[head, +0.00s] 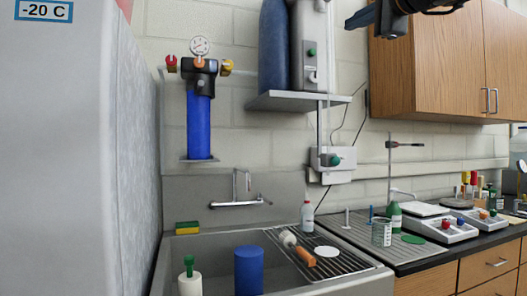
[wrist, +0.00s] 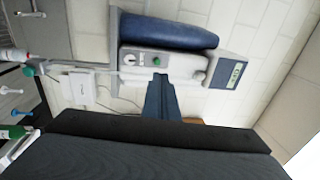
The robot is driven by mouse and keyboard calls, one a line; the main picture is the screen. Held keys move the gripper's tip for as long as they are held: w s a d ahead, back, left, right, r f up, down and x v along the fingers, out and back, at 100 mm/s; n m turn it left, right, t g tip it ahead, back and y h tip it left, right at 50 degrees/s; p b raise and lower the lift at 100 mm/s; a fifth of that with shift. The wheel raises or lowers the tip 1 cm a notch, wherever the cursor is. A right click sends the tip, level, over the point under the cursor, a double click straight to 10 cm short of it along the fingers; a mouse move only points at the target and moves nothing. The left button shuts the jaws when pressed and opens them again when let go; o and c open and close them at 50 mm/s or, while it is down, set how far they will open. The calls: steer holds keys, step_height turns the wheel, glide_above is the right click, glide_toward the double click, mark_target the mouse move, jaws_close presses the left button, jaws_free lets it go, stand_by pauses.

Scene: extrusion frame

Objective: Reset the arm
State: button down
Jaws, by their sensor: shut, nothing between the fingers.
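My gripper (head: 352,22) shows at the top of the head view, in front of the wall and left of the wooden cabinet. Its dark blue fingers point left, and part of the arm is cut off by the top edge. In the wrist view the gripper (wrist: 160,80) is seen with its fingers together and nothing between them. The fingers overlap the grey wall unit in the picture; they look clear of it, but the distance is hard to tell.
A wooden cabinet (head: 447,60) hangs at the right. A wall shelf (head: 292,101) holds a blue cylinder (head: 273,45). Below are a sink with a drying rack (head: 342,262), bottles and balances. A freezer (head: 75,150) fills the left. The air before the wall looks free.

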steer(key=w+a+f+n+g+h, duration=0.1)
steer(key=f+n+g, duration=0.15)
steer(key=f, duration=1.25)
steer(key=a+f+n+g, duration=0.1)
steer(key=f+g, duration=0.3)
steer(key=f, duration=1.1)
steer(key=w+a+f+n+g+h, duration=0.1)
steer(key=a+f+n+g, duration=0.15)
steer(key=f, duration=1.15)
steer(key=s+f+n+g+h, duration=0.1)
steer(key=s+f+n+g, duration=0.15)
steer(key=s+f, duration=0.55)
steer(key=s+f+n+g+h, duration=0.1)
steer(key=s+f+g, duration=0.25)
steer(key=f, duration=0.85)
steer(key=s+d+f+n+g+h, duration=0.1)
steer(key=s+f+n+g, duration=0.2)
steer(key=s+f, duration=0.9)
steer(key=s+n, duration=0.2)
steer(key=s, duration=0.1)
steer(key=shift+d+g+h, duration=0.15)
steer(key=shift+g+h, duration=0.25)
steer(key=shift+w+f, duration=0.1)
